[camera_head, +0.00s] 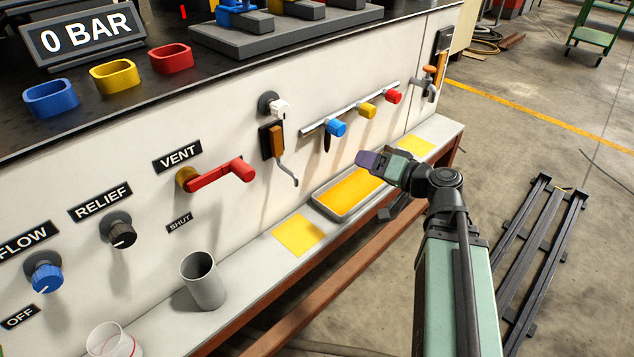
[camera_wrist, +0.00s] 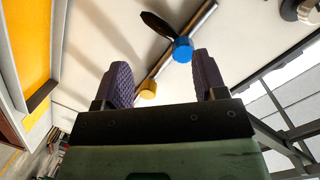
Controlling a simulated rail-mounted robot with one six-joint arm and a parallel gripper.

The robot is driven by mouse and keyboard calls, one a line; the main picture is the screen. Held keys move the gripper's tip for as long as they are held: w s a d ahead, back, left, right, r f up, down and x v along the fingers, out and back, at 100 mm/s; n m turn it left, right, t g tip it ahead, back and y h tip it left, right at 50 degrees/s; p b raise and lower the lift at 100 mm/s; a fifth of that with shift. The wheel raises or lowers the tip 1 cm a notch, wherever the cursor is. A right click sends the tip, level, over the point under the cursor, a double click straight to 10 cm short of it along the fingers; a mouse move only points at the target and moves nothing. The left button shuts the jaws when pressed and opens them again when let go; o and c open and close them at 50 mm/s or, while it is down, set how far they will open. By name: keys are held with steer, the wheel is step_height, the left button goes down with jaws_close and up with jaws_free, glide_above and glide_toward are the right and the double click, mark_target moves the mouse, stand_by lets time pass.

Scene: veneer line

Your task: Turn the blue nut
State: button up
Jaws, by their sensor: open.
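The blue nut (camera_head: 335,128) sits at the near left end of a metal bar on the white panel. A yellow nut (camera_head: 367,111) and a red nut (camera_head: 393,97) follow along the bar. A dark flat piece (camera_head: 327,143) hangs beside the blue nut. My gripper (camera_head: 368,160) is open, to the right of and below the blue nut in the head view, apart from it. In the wrist view, the blue nut (camera_wrist: 183,49) and the yellow nut (camera_wrist: 147,89) show in the gap between the purple fingers (camera_wrist: 163,76). The red nut is not visible there.
A yellow-filled tray (camera_head: 350,190) lies on the ledge below my gripper, with yellow sheets (camera_head: 299,235) beside it. A red vent lever (camera_head: 222,172) and a brown-handled hook (camera_head: 278,142) stick out to the left. A grey cup (camera_head: 204,282) stands on the ledge.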

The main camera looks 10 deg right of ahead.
mark_target(342, 130)
steer(key=w+a+r+t, duration=0.1)
steer(key=w+a, duration=0.1)
steer(key=w, duration=0.1)
steer(key=w+a+r, duration=0.1)
steer(key=w, duration=0.2)
steer(key=w+a+r+t, duration=0.1)
steer(key=w+a+r, duration=0.1)
steer(key=w, duration=0.2)
steer(key=shift+a+n+t, duration=0.3)
steer(key=shift+a, duration=0.05)
steer(key=c, duration=0.9)
steer(key=shift+s, duration=0.1)
